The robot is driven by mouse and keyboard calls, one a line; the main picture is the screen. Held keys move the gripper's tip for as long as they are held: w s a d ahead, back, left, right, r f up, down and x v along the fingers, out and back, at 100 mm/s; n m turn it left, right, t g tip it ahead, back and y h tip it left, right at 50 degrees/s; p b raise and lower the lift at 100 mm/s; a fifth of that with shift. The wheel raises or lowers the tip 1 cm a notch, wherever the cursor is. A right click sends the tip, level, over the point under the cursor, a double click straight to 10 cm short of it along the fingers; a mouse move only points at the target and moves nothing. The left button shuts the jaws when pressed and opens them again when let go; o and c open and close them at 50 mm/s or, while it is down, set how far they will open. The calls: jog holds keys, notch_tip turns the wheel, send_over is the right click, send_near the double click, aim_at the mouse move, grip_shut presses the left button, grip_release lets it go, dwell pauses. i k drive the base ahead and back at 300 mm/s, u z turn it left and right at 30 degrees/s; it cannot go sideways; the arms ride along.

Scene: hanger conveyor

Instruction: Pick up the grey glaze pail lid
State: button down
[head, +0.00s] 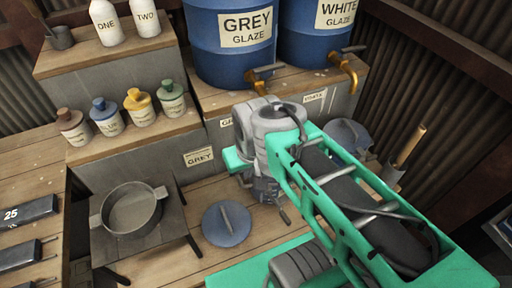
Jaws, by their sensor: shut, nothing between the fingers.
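The grey glaze pail lid (225,226) is a round blue-grey disc with a raised bar handle across its top. It lies flat on the wooden bench, below a "GREY" label (199,157). My gripper (284,214) points down to the right of the lid, apart from it. It is shut and empty, and its fingers are small and partly hidden by my wrist. My arm covers the bench to the right.
A grey two-handled pot (132,209) stands on a dark stand left of the lid. Glaze jars (139,105) line the lower step. Blue "GREY GLAZE" (231,42) and "WHITE GLAZE" (317,30) barrels with brass taps stand behind. Another blue-grey round object (348,134) is partly hidden by my arm.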

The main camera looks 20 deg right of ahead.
aim_at(226, 220)
jog(key=z, duration=0.65)
jog(key=k, duration=0.75)
jog(key=u, duration=0.65)
jog(key=i, duration=0.5)
jog(key=u, duration=1.85)
jog(key=k, duration=0.5)
jog(key=u, duration=0.25)
